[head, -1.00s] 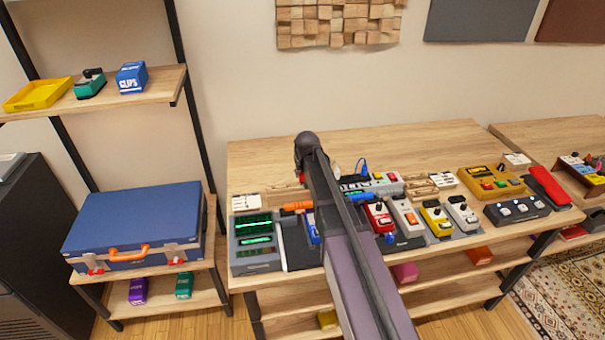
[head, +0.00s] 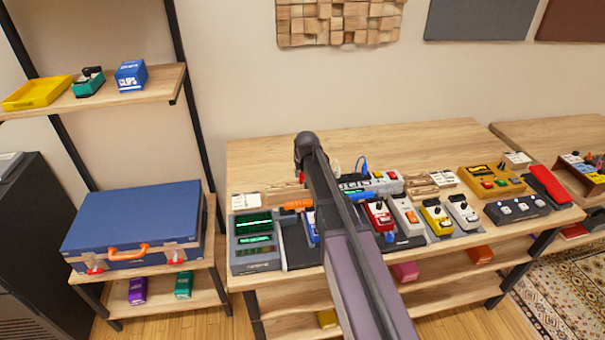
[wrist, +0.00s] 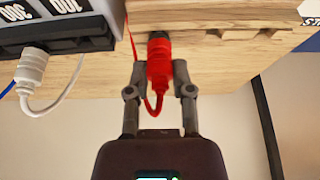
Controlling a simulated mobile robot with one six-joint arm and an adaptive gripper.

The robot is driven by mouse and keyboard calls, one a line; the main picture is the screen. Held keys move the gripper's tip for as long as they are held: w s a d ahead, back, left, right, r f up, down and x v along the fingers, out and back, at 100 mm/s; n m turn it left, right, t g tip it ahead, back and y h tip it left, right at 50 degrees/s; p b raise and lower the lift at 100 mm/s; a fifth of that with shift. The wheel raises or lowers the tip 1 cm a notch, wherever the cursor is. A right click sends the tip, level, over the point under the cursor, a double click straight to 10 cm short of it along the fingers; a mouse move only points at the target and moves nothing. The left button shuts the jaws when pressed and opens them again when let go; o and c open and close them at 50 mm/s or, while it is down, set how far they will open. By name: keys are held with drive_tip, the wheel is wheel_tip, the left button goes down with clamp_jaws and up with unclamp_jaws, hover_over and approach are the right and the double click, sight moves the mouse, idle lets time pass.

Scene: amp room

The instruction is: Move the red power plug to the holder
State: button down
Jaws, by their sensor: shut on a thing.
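The red power plug (wrist: 158,68) is between the fingers of my gripper (wrist: 160,85) in the wrist view, with its red cord looping below. Its dark tip is at the edge of a notched wooden holder (wrist: 225,18); I cannot tell how far it sits in the notch. In the head view, my gripper (head: 300,178) is over the back left of the table, with a bit of red showing at it. The holder (head: 285,192) shows partly there, beside my arm.
A grey power strip (head: 385,181) with a blue plug stands right of my gripper; the wrist view shows a white plug (wrist: 32,68) on it. Several pedals, including a yellow one (head: 436,217), fill the table front. The back of the table (head: 400,145) is clear.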

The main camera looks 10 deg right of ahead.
drive_tip(key=shift+c, duration=2.1)
unclamp_jaws()
drive_tip(key=o, duration=0.4)
drive_tip(key=shift+r, duration=0.15)
drive_tip(key=shift+r+p, duration=3.4)
drive_tip(key=shift+p, duration=0.15)
drive_tip(key=s+f+g, duration=0.1)
drive_tip(key=s+g, duration=0.3)
drive_tip(key=s, duration=2.5)
drive_tip(key=shift+f+g, duration=0.25)
drive_tip(key=shift+g, duration=0.05)
